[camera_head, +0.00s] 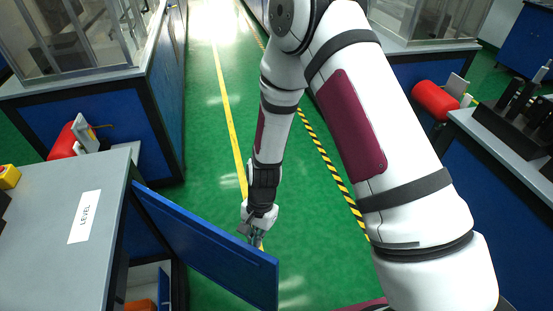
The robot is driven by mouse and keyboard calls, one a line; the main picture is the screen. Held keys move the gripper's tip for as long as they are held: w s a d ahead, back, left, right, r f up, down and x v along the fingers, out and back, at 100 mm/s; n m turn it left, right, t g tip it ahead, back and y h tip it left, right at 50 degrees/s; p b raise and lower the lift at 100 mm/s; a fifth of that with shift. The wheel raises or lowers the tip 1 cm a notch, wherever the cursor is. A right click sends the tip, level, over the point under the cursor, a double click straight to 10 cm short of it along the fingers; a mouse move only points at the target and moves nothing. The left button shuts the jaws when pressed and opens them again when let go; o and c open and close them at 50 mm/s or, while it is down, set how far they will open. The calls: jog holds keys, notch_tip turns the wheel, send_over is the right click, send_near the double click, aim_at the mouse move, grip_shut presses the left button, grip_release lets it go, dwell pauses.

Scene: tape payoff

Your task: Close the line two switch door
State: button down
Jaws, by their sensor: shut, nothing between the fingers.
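The blue door (205,243) is hinged at the right edge of a grey-topped cabinet on the left. It stands open, swung out over the green floor. A white label (84,217) with writing lies on the cabinet's grey top (45,235); its text is upside down in the picture and hard to read. My gripper (255,240) is shut and empty, pointing down just beyond the door's upper edge, near its free end. The door partly hides the fingertips, and I cannot tell whether they touch it. Part of the cabinet's inside shows below, with an orange thing (140,305) in it.
A blue workstation (120,110) with clear panels stands behind the cabinet, with a red cylinder (63,142) beside it. Another red cylinder (434,100) and a bench (500,143) with black devices are at right.

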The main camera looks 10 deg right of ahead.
jog(key=s+a+m+t+p, duration=0.1)
jog(key=s+a+m+p, duration=0.3)
jog(key=s+a, duration=0.5)
jog(key=s+a+m+y+p, duration=0.1)
jog(key=s+a+m+p, duration=0.2)
jog(key=s+a, duration=0.6)
jog(key=a+m, duration=0.1)
jog(key=a, duration=0.7)
jog(key=shift+s+a+t+p, duration=0.15)
jog(key=shift+t+p, duration=0.2)
jog(key=shift+t, duration=0.05)
